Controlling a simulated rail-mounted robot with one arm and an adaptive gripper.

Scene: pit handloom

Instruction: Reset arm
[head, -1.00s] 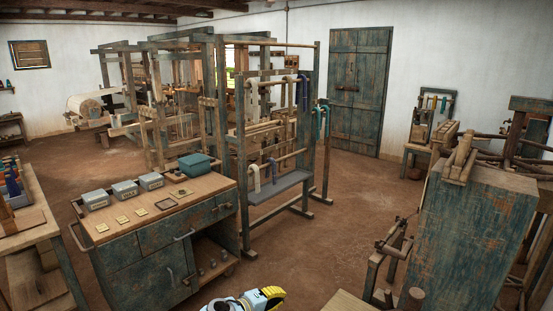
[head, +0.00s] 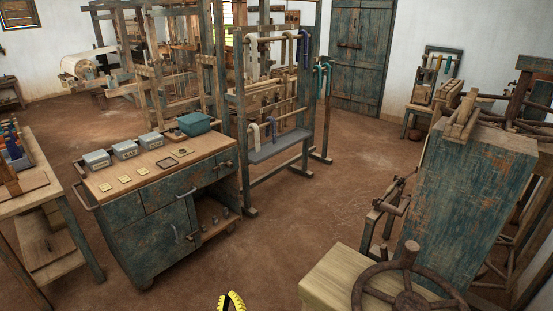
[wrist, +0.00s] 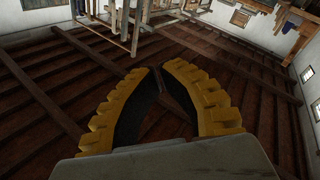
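My gripper (wrist: 159,72) shows in the wrist view as two curved yellow ridged fingers with dark inner faces. A gap with ceiling seen through it lies between them, narrow at the tips. It looks open and holds nothing. In the head view only a small yellow part of my gripper (head: 232,300) shows at the bottom edge, over bare floor in front of the cabinet; the rest of the arm is out of frame.
A blue-green cabinet (head: 165,212) with grey boxes and a teal box on top stands at left. A rack (head: 275,150) stands behind it. The middle floor (head: 300,230) is clear.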

